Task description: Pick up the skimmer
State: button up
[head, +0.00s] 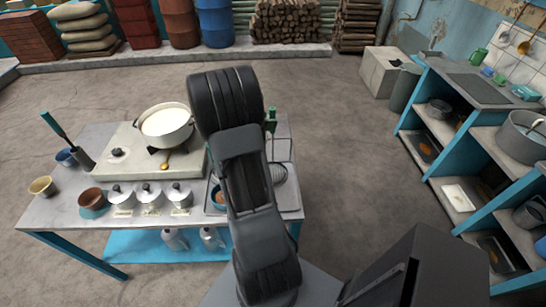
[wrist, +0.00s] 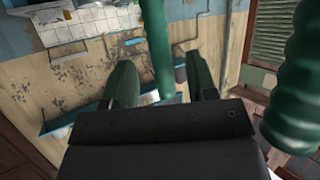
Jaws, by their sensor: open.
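My gripper (wrist: 160,68) is open in the wrist view. A green upright cylinder (wrist: 158,35) shows in the gap between its fingers; I cannot tell what it is or whether it touches them. In the head view my arm hides the gripper. I cannot tell for certain which tool is the skimmer. Long-handled utensils (head: 525,45) hang on the wall at the far right. A pot of white milk (head: 166,125) stands on the stove block.
Lidded metal pots (head: 150,194), a brown bowl (head: 93,200) and a tan cup (head: 42,186) line the table's front. A tray (head: 292,210) is partly behind my arm. Blue shelving (head: 437,125) stands right; the floor between is clear. A ridged green object (wrist: 295,85) is close at right.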

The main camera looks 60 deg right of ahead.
jog(key=shift+x, duration=1.6)
jog(key=shift+c, duration=0.3)
grip_shut()
